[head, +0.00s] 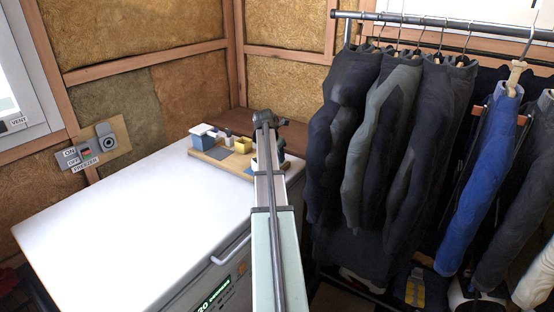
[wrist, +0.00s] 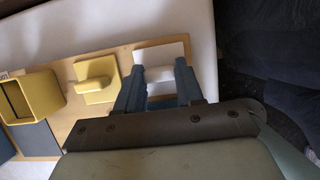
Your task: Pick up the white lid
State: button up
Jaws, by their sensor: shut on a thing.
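The white lid (wrist: 172,50) shows in the wrist view as a flat white plate with a raised white handle (wrist: 159,73), at the right end of a wooden board (wrist: 122,58). My gripper (wrist: 160,70) is shut on the handle, with one blue-grey finger on each side. The near part of the lid is hidden by my fingers and wrist. I cannot tell whether the lid is touching the board or just above it. In the head view my arm reaches over the white freezer top to the board and largely hides the lid.
A yellow lid (wrist: 96,80) with a handle lies left of my gripper, and an open yellow box (wrist: 31,97) stands further left. A blue-and-white box (head: 203,136) stands at the board's left end. The freezer top (head: 130,210) is clear in front. Clothes (head: 395,130) hang at right.

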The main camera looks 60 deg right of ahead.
notch_tip(320, 180, up, 9)
jog(key=w+a+r+m+g, duration=0.1)
jog(key=w+a+r+m, duration=0.1)
jog(key=a, duration=0.6)
jog(key=r+m, duration=0.1)
jog(key=m, duration=0.1)
jog(key=shift+a+m+g, duration=0.25)
jog(key=shift+m+g, duration=0.05)
jog(key=shift+g, duration=0.1)
jog(key=shift+w+f, duration=0.1)
jog(key=shift+f, duration=0.05)
jog(key=shift+f, duration=3)
jog(key=shift+f, duration=0.15)
